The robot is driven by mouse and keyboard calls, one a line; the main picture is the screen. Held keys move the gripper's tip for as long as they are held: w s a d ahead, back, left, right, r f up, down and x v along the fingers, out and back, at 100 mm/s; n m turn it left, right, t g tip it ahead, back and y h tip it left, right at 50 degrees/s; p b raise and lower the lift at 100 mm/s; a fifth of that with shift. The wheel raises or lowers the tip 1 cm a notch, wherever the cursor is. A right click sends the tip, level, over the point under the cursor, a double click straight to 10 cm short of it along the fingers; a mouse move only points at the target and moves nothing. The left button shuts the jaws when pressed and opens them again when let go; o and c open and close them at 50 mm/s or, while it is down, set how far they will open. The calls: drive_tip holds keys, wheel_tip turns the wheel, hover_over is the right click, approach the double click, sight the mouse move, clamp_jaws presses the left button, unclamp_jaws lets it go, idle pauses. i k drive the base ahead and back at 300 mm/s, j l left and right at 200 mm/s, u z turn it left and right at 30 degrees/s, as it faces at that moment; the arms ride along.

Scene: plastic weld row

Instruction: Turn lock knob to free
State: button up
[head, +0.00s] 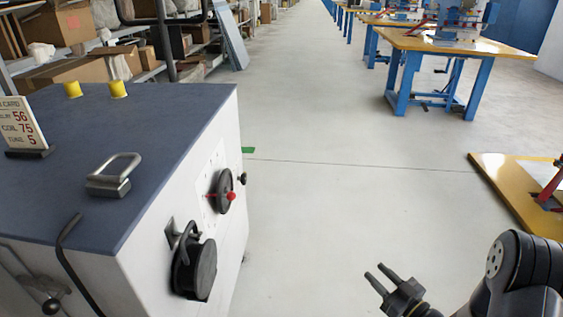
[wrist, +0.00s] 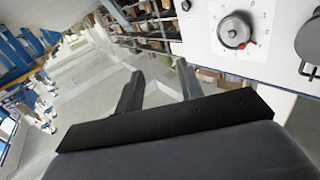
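A white cabinet (head: 140,280) with a dark blue top stands at the left in the head view. I cannot tell for sure which is the lock knob.
Shelves with boxes (head: 70,75) stand behind. A yellow-topped table (head: 455,42) stands at the back right, another (head: 505,180) nearer right. The floor (head: 330,130) between is clear.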

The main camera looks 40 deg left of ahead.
sight(243, 178)
drive_tip(key=i+j+u, duration=0.1)
drive_tip(key=i+u, duration=0.7)
drive_tip(key=i+l+u, duration=0.15)
drive_tip(key=i+u, duration=0.25)
drive_tip(key=i+l+u, duration=0.25)
drive_tip(key=i+u, duration=0.15)
drive_tip(key=i+l+u, duration=0.15)
drive_tip(key=i+l, duration=0.1)
